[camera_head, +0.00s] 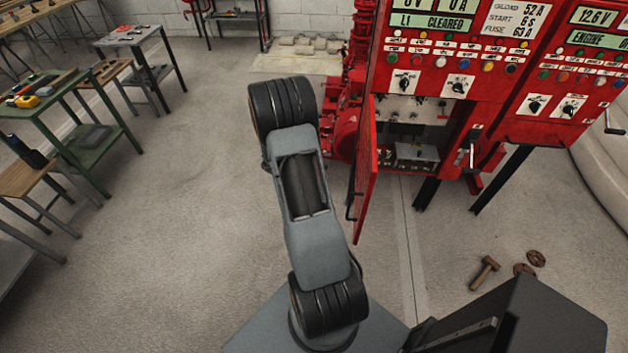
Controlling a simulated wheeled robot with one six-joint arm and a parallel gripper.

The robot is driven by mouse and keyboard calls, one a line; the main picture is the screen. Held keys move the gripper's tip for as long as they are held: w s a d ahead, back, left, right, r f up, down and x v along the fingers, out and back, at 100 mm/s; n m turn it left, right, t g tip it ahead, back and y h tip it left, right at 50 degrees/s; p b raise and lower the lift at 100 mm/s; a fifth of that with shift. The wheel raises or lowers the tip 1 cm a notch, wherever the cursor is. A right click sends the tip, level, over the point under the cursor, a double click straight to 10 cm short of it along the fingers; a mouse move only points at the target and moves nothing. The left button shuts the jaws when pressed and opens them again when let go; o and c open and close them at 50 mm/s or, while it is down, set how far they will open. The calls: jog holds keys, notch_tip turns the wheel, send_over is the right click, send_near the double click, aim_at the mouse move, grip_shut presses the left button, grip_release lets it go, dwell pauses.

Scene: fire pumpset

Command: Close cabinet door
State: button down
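The red cabinet (470,100) stands at the upper right. Its lower compartment (415,130) is open and shows switches and a grey boxed unit inside. The red cabinet door (364,185) hangs open at the left side of this compartment. It swings out towards me and is seen nearly edge-on. A dark handle (352,205) shows on the door's left face. My arm rises just left of the door, with a visible gap between them at the door's lower part. My gripper is not in view.
Workbenches with tools, including a green one (60,110), stand at the left. A hammer (484,270) and rusty round parts (536,258) lie on the floor at the lower right. Dark cabinet legs (500,180) stand right of the door. The floor left of my arm is clear.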

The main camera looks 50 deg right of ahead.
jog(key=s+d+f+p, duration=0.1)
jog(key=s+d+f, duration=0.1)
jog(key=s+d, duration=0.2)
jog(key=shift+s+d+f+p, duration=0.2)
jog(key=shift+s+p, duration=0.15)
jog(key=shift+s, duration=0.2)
